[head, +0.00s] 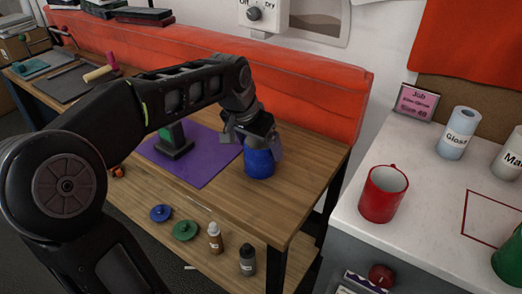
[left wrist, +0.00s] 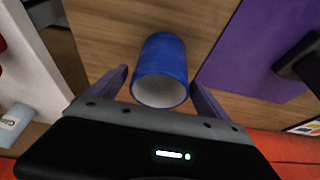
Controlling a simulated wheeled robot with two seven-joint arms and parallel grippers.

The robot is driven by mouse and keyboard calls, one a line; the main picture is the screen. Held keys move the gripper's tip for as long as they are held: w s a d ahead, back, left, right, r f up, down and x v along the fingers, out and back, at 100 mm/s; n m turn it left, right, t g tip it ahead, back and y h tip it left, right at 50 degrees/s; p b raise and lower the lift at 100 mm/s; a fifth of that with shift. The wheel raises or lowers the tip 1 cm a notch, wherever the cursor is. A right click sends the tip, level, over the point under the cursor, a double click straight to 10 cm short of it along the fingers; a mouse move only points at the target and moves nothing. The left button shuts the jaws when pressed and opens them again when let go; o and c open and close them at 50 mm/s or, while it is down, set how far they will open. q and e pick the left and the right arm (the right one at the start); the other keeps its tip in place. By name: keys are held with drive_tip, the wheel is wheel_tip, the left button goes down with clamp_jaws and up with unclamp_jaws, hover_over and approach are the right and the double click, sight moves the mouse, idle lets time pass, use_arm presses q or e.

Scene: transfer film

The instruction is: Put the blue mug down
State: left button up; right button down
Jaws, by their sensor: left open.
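The blue mug (head: 260,165) stands upright on the wooden table, close to its right end and beside the purple mat (head: 205,172). My left gripper (head: 253,143) is over the mug, with its fingers open. In the left wrist view the blue mug (left wrist: 160,50) shows its white inside, and its rim faces the camera. The open fingers of the left gripper (left wrist: 158,82) lie to either side of the mug, with a visible gap on the left. The mug's handle is not visible. My right gripper is not in view.
A black stand (head: 174,150) with a green part sits on the mat. A red mug (head: 383,193) and a labelled cylinder (head: 457,132) stand on the white counter (head: 430,225) at the right. An orange-red padded back (head: 310,90) runs behind the table.

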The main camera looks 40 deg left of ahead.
use_arm(q)
drive_tip(key=v, duration=0.8)
drive_tip(key=shift+s, duration=0.1)
idle(0.3)
